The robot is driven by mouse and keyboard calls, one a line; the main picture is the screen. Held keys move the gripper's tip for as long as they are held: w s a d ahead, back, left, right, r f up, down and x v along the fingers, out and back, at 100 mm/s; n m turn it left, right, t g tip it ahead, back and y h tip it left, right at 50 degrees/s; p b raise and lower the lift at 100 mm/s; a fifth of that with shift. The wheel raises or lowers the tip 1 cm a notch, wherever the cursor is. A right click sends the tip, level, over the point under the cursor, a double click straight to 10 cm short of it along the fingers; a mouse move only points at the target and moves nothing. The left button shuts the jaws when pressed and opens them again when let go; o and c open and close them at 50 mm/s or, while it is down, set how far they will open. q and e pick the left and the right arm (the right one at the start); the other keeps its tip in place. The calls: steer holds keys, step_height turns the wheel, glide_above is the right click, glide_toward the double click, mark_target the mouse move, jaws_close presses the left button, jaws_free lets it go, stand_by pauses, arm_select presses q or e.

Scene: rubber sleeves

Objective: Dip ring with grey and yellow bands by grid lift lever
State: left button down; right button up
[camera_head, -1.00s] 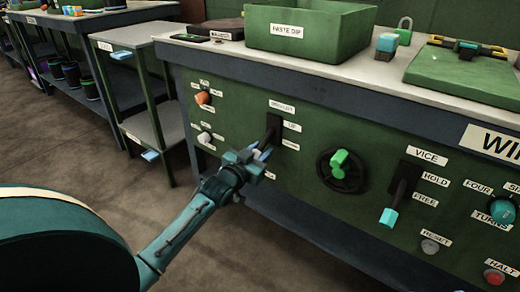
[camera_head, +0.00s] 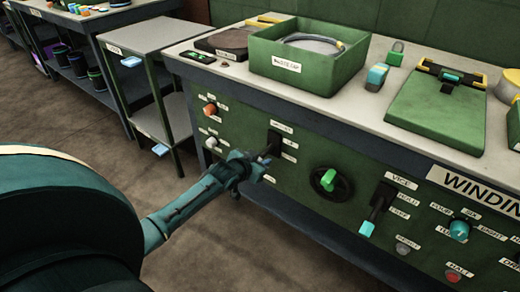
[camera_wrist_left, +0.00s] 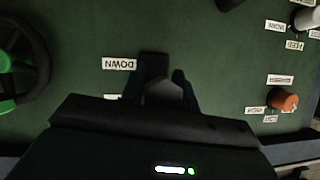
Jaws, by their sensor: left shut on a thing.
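The grid lift lever (camera_head: 269,151) comes out of a dark slot on the green front panel, beside small labels. My left gripper (camera_head: 265,161) is shut on its handle, low in the slot. In the left wrist view the fingers (camera_wrist_left: 161,95) stand on both sides of the grey handle end (camera_wrist_left: 163,94), next to a "DOWN" label. A green open box (camera_head: 307,79) with a label on its front stands on the bench above. My right gripper is not in view.
A black handwheel with a green knob (camera_head: 328,180) and a turquoise-tipped vice lever (camera_head: 367,229) lie to the right on the panel. An orange knob (camera_head: 210,109) is to the left. A green plate fixture (camera_head: 437,107) stands on the bench.

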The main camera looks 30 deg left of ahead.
mark_target(261, 155)
arm_select(q)
steer(key=shift+r+g+p, duration=0.4)
steer(key=shift+r+p, duration=0.35)
steer(key=shift+p, duration=0.05)
steer(key=g+p, duration=0.1)
steer(key=p, duration=0.2)
steer(key=shift+r, duration=0.4)
steer(key=g+p, duration=0.1)
steer(key=p, duration=0.2)
steer(key=shift+r+g, duration=0.4)
steer(key=g+p, duration=0.1)
steer(key=r+g+p, duration=0.1)
steer(key=g+p, duration=0.1)
steer(key=shift+w, duration=0.2)
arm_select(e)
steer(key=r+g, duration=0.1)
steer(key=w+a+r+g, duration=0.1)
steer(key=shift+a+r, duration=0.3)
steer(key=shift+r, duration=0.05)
arm_select(q)
steer(key=shift+p, duration=0.35)
steer(key=c, duration=1.1)
jaws_free()
steer(key=shift+w, duration=0.1)
steer(key=shift+o, duration=0.2)
